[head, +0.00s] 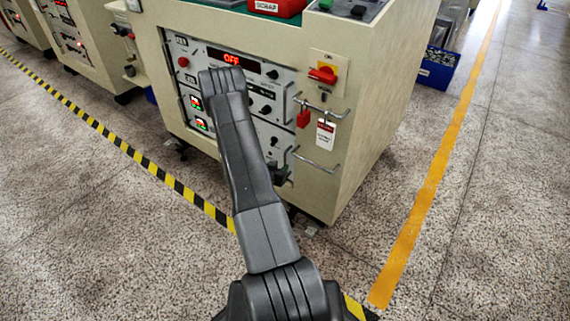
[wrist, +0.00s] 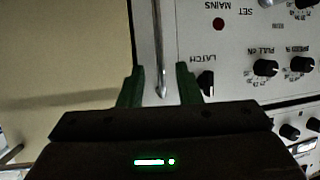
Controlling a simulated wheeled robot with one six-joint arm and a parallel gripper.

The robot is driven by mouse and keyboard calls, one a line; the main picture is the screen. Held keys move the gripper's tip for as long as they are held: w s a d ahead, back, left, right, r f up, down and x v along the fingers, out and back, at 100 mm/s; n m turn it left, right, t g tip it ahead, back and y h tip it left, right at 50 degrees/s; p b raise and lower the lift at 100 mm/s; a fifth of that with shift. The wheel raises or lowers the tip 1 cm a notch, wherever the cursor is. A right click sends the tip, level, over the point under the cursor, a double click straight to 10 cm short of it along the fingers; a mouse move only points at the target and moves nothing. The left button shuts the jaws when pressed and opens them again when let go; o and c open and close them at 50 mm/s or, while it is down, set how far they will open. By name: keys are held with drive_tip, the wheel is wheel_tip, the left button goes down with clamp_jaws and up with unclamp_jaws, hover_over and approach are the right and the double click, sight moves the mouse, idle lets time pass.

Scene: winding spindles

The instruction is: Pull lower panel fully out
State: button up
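The lower panel (head: 282,137) is a pale grey instrument front, looking flush in the beige cabinet; my arm covers part of it. Its metal bar handle (head: 316,162) sticks out at the right edge. In the wrist view the panel (wrist: 235,45) appears upside down, with black knobs. There the handle (wrist: 159,45) runs between the green fingers of my gripper (wrist: 159,88), with a gap visible on each side. My gripper is open around the handle. The LATCH knob (wrist: 206,83) sits close beside the right finger. In the head view my gripper is mostly hidden behind my arm.
The upper panel (head: 190,62) has a red OFF display and its own handle. A red padlock (head: 303,117) and white tag (head: 325,134) hang above the lower handle. A red-yellow switch (head: 323,74) is higher. Floor to the right is clear up to the yellow line (head: 437,170).

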sight(285, 162)
drive_tip(key=x, duration=0.5)
drive_tip(key=shift+w+d+f+b, duration=0.15)
drive_tip(key=shift+w+f+b, duration=0.05)
drive_tip(key=shift+w+b, duration=0.2)
clamp_jaws()
